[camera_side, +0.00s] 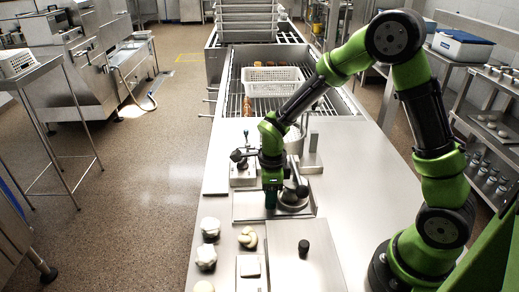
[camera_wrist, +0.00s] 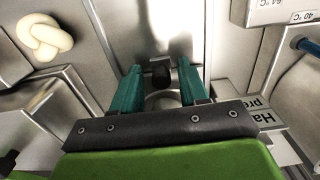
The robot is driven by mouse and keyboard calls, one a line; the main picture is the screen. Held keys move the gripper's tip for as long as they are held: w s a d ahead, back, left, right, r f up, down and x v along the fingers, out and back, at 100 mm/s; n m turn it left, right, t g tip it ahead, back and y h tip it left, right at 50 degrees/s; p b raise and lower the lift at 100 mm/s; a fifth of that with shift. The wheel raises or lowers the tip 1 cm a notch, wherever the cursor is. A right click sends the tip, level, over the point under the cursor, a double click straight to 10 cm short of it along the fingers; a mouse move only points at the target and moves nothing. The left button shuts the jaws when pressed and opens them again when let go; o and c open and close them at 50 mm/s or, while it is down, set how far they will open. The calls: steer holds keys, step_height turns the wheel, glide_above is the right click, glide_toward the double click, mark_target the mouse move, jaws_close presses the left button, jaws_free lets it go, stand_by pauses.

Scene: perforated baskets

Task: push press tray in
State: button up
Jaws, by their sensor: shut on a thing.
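The press tray (camera_side: 245,213) is a flat metal plate on the counter in the side view, partly hidden by my arm. A round metal press part (camera_side: 292,197) stands at its right. My gripper (camera_side: 270,200) points down over the tray. In the wrist view its two teal fingers (camera_wrist: 160,88) stand on either side of a black knob (camera_wrist: 160,73), and it is shut on that knob. Shiny metal (camera_wrist: 165,30) lies beyond the knob. Part of a round metal piece shows below the knob; my gripper body hides the rest.
A label reading "Ha... pre..." (camera_wrist: 262,105) and a white temperature box (camera_wrist: 285,12) are at the right. A metal box with a black knob (camera_side: 304,248) stands front right. A white basket (camera_side: 272,75) is behind.

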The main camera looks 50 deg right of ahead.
steer(key=shift+s+d+f, duration=0.4)
steer(key=shift+d+f, duration=0.2)
steer(key=shift+d, duration=0.05)
steer(key=o, duration=0.4)
steer(key=shift+o, duration=0.2)
steer(key=shift+w+a+r, duration=0.1)
steer(key=shift+a+r, duration=0.05)
steer(key=shift+r, duration=1.7)
steer(key=shift+a+r, duration=0.1)
steer(key=shift+r, duration=1.7)
steer(key=shift+r, duration=0.2)
steer(key=s+r+n+t+y, duration=0.1)
steer(key=s+r+n+t, duration=0.2)
steer(key=s+r+n, duration=0.3)
steer(key=s+a+r+n+t, duration=0.1)
steer(key=s+r+n+t, duration=0.3)
steer(key=n, duration=1.3)
steer(key=s+r, duration=0.3)
steer(key=r, duration=0.3)
steer(key=shift+a+y, duration=0.15)
steer(key=shift+y, duration=0.25)
